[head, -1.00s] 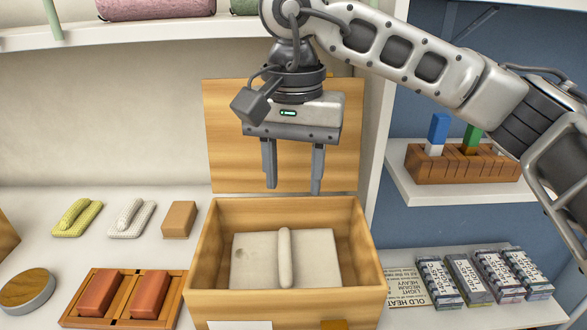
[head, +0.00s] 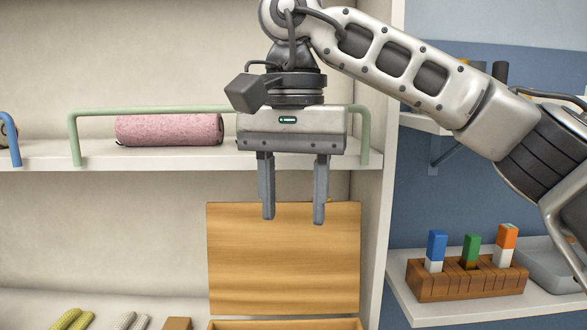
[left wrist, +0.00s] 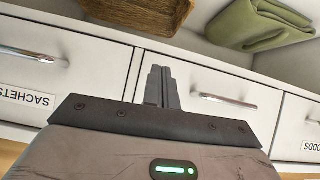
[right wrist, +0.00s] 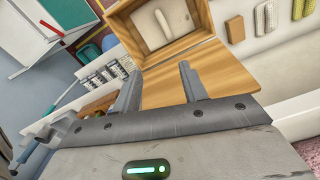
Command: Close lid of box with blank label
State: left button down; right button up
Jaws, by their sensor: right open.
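The wooden box's lid (head: 283,265) stands open and upright at the back of the box, seen from its plain inner side. Only a strip of the box's rim (head: 285,324) shows at the bottom of the head view. The right wrist view shows the open box (right wrist: 135,18) with a pale item inside, and its lid (right wrist: 215,68). No label shows on it now. My right gripper (head: 293,220) is open and empty, fingers down, its tips overlapping the lid's top edge in the head view. My left gripper (left wrist: 162,70) shows only in the left wrist view, fingers together, facing drawers.
A shelf (head: 180,158) with a pink roll (head: 170,130) and a green rail (head: 360,135) runs behind my right gripper. A white upright divider (head: 380,200) stands right of the lid. A wooden holder (head: 465,282) with coloured blocks sits on the right shelf.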

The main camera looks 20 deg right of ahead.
aim_at(288, 264)
jog(key=k, duration=1)
